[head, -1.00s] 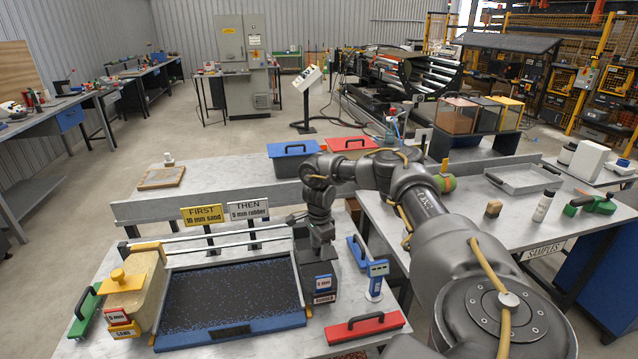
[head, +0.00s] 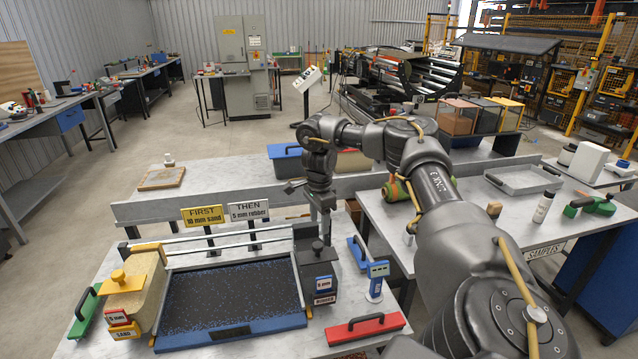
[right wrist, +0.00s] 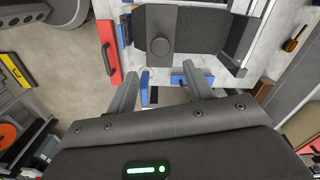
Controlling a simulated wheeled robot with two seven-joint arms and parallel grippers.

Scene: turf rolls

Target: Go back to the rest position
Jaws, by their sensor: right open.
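The blue-framed tray (head: 232,293) holds a level bed of black, blue-speckled granules. The sand box (head: 150,285) with a yellow knob stands at the tray's left. My left gripper is not in view.
Two signs (head: 204,215) stand behind the tray. The right table (head: 460,235) holds small items.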

